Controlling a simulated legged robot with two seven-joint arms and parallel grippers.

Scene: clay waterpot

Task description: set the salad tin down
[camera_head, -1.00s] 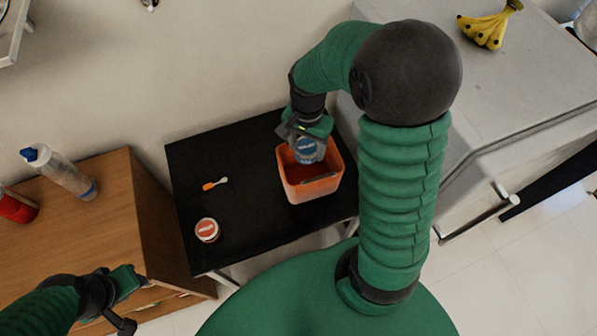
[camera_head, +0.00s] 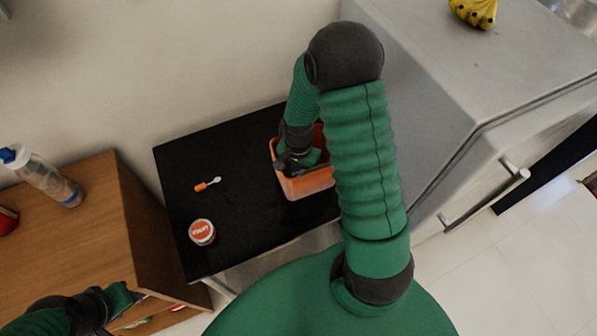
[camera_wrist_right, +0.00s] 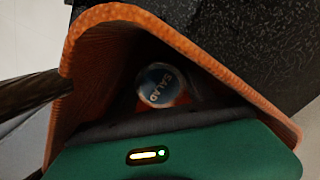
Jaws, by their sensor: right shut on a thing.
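The salad tin (camera_wrist_right: 160,85), with a blue and white lid reading SALAD, shows in the right wrist view, down inside the orange clay pot (camera_wrist_right: 115,15). My right gripper (camera_head: 298,160) reaches into that pot (camera_head: 308,186) in the head view and is shut on the tin. The arm and gripper hide the tin in the head view. I cannot tell whether the tin touches the pot's floor. My left gripper (camera_head: 122,297) is at the lower left, far from the pot; its jaws are too small to read.
The pot stands on a black table (camera_head: 245,190). A red-lidded tin (camera_head: 202,232) and an orange-handled brush-like thing (camera_head: 207,184) lie to its left. A wooden cabinet (camera_head: 80,225) with a bottle (camera_head: 45,176) is further left. Bananas (camera_head: 474,12) lie on a grey unit (camera_head: 440,60).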

